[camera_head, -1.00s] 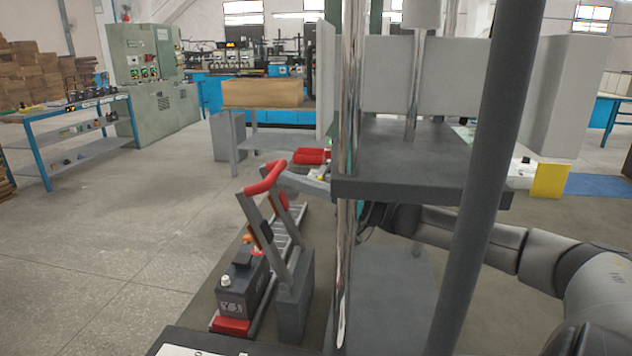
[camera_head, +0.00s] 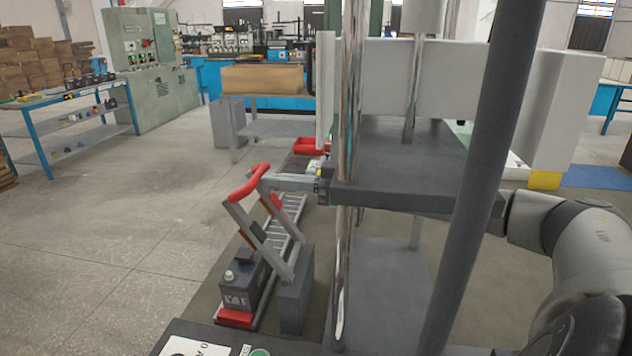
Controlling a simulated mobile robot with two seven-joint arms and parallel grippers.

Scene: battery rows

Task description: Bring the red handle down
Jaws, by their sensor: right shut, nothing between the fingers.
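The red handle (camera_head: 248,184) is a red grip bar across two grey lever arms, left of the middle. The lever is raised and leans to the left above a dark battery (camera_head: 241,286). My right gripper (camera_head: 268,182) is shut and empty. Its grey fingers reach in from the right, close beside or against the handle; I cannot tell whether they touch. My right arm passes behind the grey press platform, which hides part of it. My left gripper is not in view.
The grey platform (camera_head: 405,165) with chrome and dark columns stands right of the handle and blocks much of the view. A roller track (camera_head: 287,222) runs behind the lever. A red bin (camera_head: 310,146) stands farther back. Open floor lies to the left.

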